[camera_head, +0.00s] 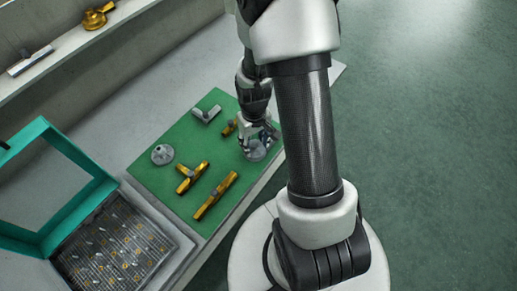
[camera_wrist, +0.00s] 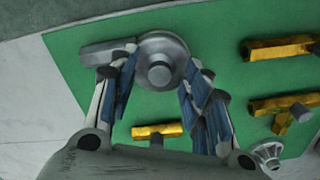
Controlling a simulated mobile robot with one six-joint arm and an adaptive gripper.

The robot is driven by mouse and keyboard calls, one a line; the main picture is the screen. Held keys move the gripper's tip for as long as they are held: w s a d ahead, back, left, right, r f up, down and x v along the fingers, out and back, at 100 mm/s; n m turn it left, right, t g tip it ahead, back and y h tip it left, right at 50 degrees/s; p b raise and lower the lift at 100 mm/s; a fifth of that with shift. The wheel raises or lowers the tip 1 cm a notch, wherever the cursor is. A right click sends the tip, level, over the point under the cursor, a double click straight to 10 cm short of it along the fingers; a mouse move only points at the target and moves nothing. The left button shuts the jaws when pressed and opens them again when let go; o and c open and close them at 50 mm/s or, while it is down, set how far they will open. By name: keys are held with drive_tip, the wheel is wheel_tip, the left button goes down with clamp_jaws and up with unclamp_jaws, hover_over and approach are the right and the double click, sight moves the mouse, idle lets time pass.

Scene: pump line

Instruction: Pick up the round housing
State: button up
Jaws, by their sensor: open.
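The round housing (camera_wrist: 160,75) is a grey disc with a raised centre boss and a side outlet pointing left in the wrist view. It lies on the green mat (camera_wrist: 75,80). In the head view the housing (camera_head: 256,153) shows partly beneath my gripper, near the mat's right edge. My gripper (camera_wrist: 161,64) is open, with its blue-padded fingers on either side of the housing. The left fingertip is by the side outlet and the right one is by the disc's rim. Whether either touches it I cannot tell. My gripper (camera_head: 257,134) points down in the head view.
Brass fittings (camera_head: 192,177) (camera_head: 215,195) (camera_head: 229,128), a grey fitting (camera_head: 206,113) and a grey flange (camera_head: 162,154) lie on the mat. A teal frame (camera_head: 75,150) and a tray of small parts (camera_head: 168,258) are at left. A shelf (camera_head: 70,62) runs behind.

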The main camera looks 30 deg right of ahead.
drive_tip(key=shift+c, duration=0.6)
clamp_jaws()
